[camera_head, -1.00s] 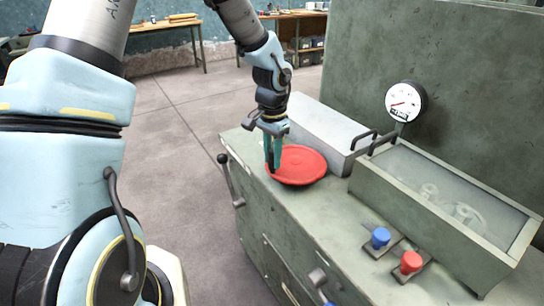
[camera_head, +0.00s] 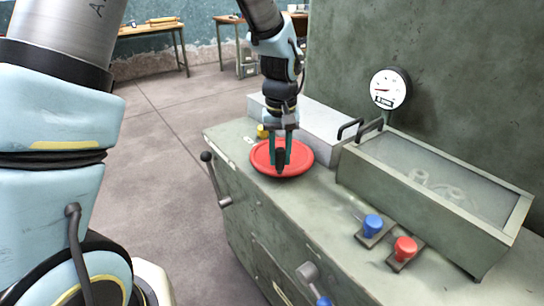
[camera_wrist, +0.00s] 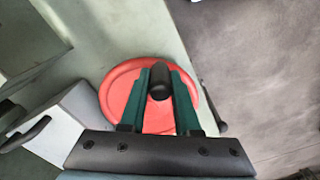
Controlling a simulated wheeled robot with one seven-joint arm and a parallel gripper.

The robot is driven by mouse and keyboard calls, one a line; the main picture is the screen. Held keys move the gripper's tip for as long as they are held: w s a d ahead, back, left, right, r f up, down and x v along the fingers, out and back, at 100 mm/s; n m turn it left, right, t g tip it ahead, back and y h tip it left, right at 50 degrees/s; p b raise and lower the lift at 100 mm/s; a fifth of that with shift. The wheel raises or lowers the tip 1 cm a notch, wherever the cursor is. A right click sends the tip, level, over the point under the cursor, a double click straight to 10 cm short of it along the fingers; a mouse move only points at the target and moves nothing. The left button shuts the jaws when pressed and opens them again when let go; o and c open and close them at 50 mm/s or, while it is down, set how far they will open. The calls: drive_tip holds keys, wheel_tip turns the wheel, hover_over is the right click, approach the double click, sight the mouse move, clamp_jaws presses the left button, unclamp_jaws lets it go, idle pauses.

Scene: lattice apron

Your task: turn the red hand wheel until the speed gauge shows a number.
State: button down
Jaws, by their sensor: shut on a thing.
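The red hand wheel (camera_head: 302,157) lies flat on top of the green machine; it also shows in the wrist view (camera_wrist: 118,88). My gripper (camera_head: 280,163) points down at the wheel's near side, with its green fingers shut on the wheel's dark handle knob (camera_wrist: 160,80). The fingers hide part of the wheel. The speed gauge (camera_head: 388,88) is a round white dial on a short stem to the right of the wheel. Its needle points left, and its small display is too small to read surely.
A grey box (camera_head: 318,127) stands behind the wheel, and a glass-topped case (camera_head: 430,180) is to its right. A blue knob (camera_head: 373,226) and a red knob (camera_head: 405,248) sit nearer. A lever (camera_head: 214,178) sticks out at the machine's left side.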

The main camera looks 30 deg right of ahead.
drive_tip(key=shift+s+d+n, duration=0.2)
drive_tip(key=shift+d+n, duration=0.3)
drive_tip(key=shift+s+d, duration=0.15)
drive_tip(key=shift+d, duration=0.25)
drive_tip(key=c, duration=0.6)
unclamp_jaws()
wheel_tip(320, 180, up, 11)
drive_tip(key=shift+f+b, duration=0.1)
drive_tip(key=shift+b, duration=0.7)
